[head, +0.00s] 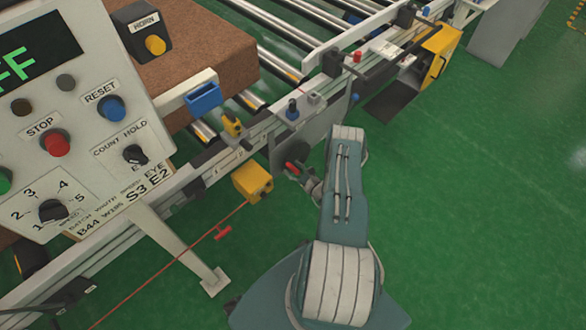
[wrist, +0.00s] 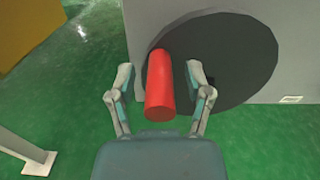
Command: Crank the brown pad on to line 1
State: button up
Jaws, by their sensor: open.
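A red crank handle (wrist: 160,85) sticks out from a dark round disc (wrist: 235,60) on a grey panel. In the wrist view my gripper (wrist: 160,78) is open, with one finger on each side of the red handle and gaps showing. In the head view the handle (head: 291,168) is a small red piece at the conveyor's side, with my gripper (head: 305,182) beside it. The brown pad (head: 190,65) is a thick block lying on the conveyor rollers (head: 275,45) at the upper left. The control panel hides part of it.
A control panel (head: 70,120) with knobs and buttons stands at the left. A yellow box (head: 252,182) with a red pull cord (head: 160,268) sits left of the crank. Another yellow box (head: 440,50) is farther right. Green floor (head: 480,200) is clear on the right.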

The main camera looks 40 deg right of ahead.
grip_shut()
jog(key=shift+d+r+m, duration=0.15)
jog(key=shift+m, duration=0.15)
